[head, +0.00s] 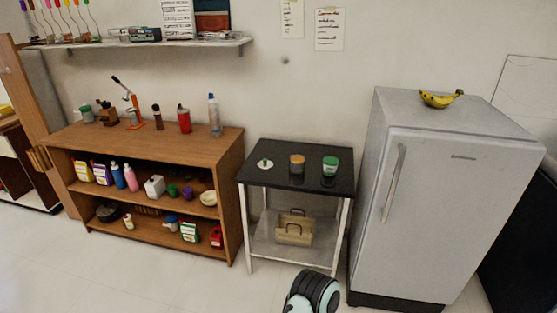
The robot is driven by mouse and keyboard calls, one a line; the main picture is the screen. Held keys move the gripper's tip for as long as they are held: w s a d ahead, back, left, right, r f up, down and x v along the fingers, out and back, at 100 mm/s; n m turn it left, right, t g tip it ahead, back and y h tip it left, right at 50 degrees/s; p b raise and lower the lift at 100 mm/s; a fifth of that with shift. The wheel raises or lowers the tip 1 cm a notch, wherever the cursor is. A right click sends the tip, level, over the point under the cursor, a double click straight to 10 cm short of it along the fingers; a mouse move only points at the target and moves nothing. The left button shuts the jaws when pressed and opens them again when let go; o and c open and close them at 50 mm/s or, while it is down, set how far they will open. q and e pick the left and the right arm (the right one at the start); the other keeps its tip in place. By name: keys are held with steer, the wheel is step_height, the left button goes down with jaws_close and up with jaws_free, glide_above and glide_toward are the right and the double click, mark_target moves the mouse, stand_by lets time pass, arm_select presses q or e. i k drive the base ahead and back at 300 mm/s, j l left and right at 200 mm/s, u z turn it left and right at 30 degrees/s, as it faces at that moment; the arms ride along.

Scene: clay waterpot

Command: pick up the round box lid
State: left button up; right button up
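A small black-topped table (315,149) stands between the wooden shelf unit and the fridge. On it, at the left, lies a small flat white disc with a green middle (265,163). To the right is a round green and white tub (330,166). I cannot tell for sure which of these is the round box lid. Neither gripper shows in the head view; only a dark, mint-trimmed part of mine shows at the bottom edge.
A handled beige box (294,228) sits on the table's lower shelf. The wooden shelf unit (170,141) at left is crowded with bottles and boxes. The grey fridge (425,220) at right carries bananas (440,99). The floor at lower left is clear.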

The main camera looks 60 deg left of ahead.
mark_target(266, 164)
steer(key=j+z, duration=0.15)
steer(key=j, duration=0.4)
steer(key=k+j+z, duration=0.2)
steer(key=j, duration=0.3)
steer(key=k+j, duration=0.1)
steer(key=j, duration=0.45)
steer(key=j+z, duration=0.1)
steer(key=j, duration=0.45)
steer(key=k+j, duration=0.15)
steer(key=j, duration=0.35)
steer(key=k+j+z, duration=0.1)
steer(key=j, duration=0.45)
